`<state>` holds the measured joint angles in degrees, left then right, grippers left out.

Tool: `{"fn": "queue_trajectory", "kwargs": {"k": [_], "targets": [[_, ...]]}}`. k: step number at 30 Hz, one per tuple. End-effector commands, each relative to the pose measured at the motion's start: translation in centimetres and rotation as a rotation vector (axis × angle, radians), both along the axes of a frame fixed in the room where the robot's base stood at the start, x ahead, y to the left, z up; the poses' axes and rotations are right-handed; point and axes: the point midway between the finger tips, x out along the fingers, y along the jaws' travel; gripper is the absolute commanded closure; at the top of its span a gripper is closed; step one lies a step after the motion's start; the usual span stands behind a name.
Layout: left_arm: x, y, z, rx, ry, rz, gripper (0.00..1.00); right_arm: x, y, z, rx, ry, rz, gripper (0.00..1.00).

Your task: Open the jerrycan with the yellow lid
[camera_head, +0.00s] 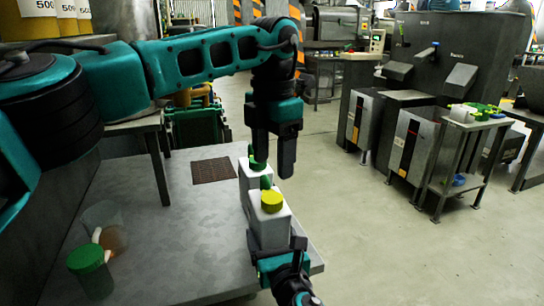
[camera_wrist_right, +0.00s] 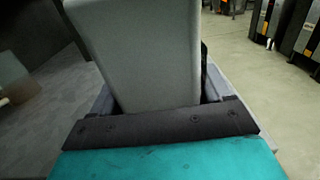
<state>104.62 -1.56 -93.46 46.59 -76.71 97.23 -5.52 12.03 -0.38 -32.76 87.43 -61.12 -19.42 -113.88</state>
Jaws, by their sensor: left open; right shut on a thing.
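The jerrycan with the yellow lid (camera_head: 272,201) is a white upright can (camera_head: 270,230) near the right edge of the grey table. Its lid is on top. My right gripper (camera_head: 276,252) is shut on the can's lower body; the can's pale side fills the middle of the right wrist view (camera_wrist_right: 145,55). My left gripper (camera_head: 272,160) points down, open, above and behind the yellow lid, apart from it. Another white jerrycan (camera_head: 243,183) with a green lid (camera_head: 255,164) stands just behind, partly hidden; its lid is close to a left fingertip in the picture.
A green-lidded container (camera_head: 90,270) and a clear cup (camera_head: 106,225) stand at the table's front left. A dark grate (camera_head: 213,170) lies behind the cans. A side table (camera_head: 463,150) with green and white items stands at the right. The floor between is clear.

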Motion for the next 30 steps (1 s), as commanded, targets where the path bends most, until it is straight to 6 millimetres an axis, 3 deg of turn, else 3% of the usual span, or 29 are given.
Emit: {"fn": "queue_trajectory", "kwargs": {"k": [30], "targets": [[0.01, 0.04, -0.04, 0.0, 0.0, -1.989, 0.35, -0.01, -0.01, -0.07, 0.0, 0.001, 0.0, 1.0]]}}
